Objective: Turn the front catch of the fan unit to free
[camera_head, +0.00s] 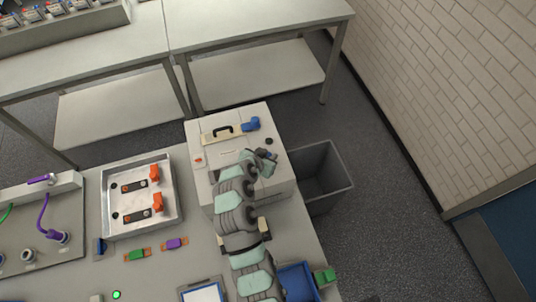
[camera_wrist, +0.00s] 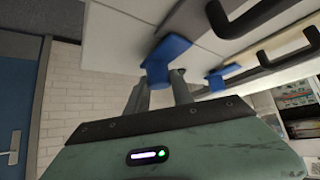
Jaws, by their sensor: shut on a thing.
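The white box-shaped unit (camera_head: 203,182) stands at the table's right end, partly hidden under my arm. A blue catch (camera_head: 250,124) sits beside a black handle (camera_head: 222,130) on the far part of its top. In the wrist view a near blue catch (camera_wrist: 167,55) lies between the two grey fingers of my gripper (camera_wrist: 160,85), which is shut on it. A second blue catch (camera_wrist: 217,79) shows further off in that view, apart from the fingers. In the head view my gripper (camera_head: 266,157) is over the top's right side; the held catch is mostly hidden there.
A grey open bin (camera_head: 340,165) stands on the floor right of the unit. A metal tray (camera_head: 172,215) with orange-clipped parts lies to the left. A blue bin (camera_head: 298,282) is at the front. Black handles (camera_wrist: 262,15) project close to my gripper.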

